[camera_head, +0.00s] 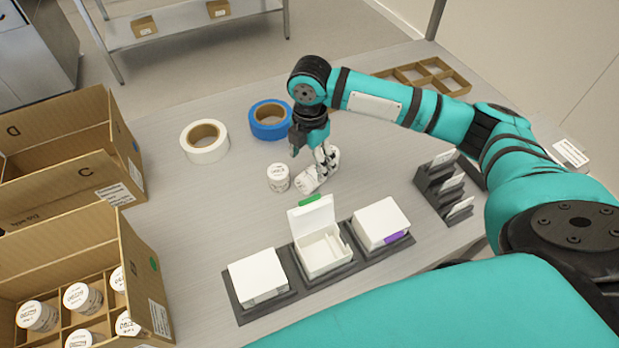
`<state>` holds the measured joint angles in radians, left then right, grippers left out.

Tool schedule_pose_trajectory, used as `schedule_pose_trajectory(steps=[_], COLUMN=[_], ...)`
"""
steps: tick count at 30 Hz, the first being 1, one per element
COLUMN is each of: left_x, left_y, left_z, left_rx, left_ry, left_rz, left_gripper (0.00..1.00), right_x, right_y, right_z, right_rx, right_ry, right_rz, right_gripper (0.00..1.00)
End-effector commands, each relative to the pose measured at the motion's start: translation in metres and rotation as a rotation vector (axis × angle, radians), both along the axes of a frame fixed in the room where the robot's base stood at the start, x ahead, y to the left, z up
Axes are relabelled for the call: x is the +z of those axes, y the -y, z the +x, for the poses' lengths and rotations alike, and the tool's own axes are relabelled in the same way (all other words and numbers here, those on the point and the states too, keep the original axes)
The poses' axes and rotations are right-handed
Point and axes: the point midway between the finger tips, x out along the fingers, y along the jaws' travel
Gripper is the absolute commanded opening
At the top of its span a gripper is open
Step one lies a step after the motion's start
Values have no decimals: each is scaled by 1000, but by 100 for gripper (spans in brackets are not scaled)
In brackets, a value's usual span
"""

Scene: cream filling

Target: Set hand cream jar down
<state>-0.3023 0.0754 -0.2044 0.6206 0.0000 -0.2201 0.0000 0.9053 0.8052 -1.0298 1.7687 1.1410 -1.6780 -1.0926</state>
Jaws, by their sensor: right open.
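A white hand cream jar (278,177) stands upright on the grey table, just left of my right gripper. A second white jar-like object (306,184) is at the fingertips of my right gripper (322,170), low at the table. It looks tilted, and the fingers partly hide it. My right gripper points down and is open; whether its fingers still touch this object is unclear. A white box with an open lid (322,250) and a green tab stands in the dark holder (316,289), between two closed white boxes (258,276) (380,222). My left gripper is not in view.
A white tape roll (205,155) and a blue tape roll (270,132) lie behind the jars. Cardboard boxes (70,207) line the left; the front one holds several jars. A dark rack (435,185) and a cardboard divider (453,82) are at right. Table left of the jars is clear.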

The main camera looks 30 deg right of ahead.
Motion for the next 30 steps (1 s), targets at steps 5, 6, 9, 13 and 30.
schedule_pose_trajectory(steps=[5, 6, 9, 13, 30], left_x=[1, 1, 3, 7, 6], left_y=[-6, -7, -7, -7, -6], left_z=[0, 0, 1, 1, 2], left_rx=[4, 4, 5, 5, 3], left_ry=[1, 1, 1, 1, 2], left_rz=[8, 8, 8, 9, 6], left_gripper=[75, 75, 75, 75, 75], right_x=[-14, -16, -27, -47, -67], right_y=[0, 0, 0, 0, 0], right_z=[0, 0, -2, -5, -3], right_rx=[0, 0, 0, 0, 0], right_ry=[0, 0, -3, -4, 0], right_rz=[0, 0, -1, -1, -1], right_gripper=[77, 77, 77, 77, 58])
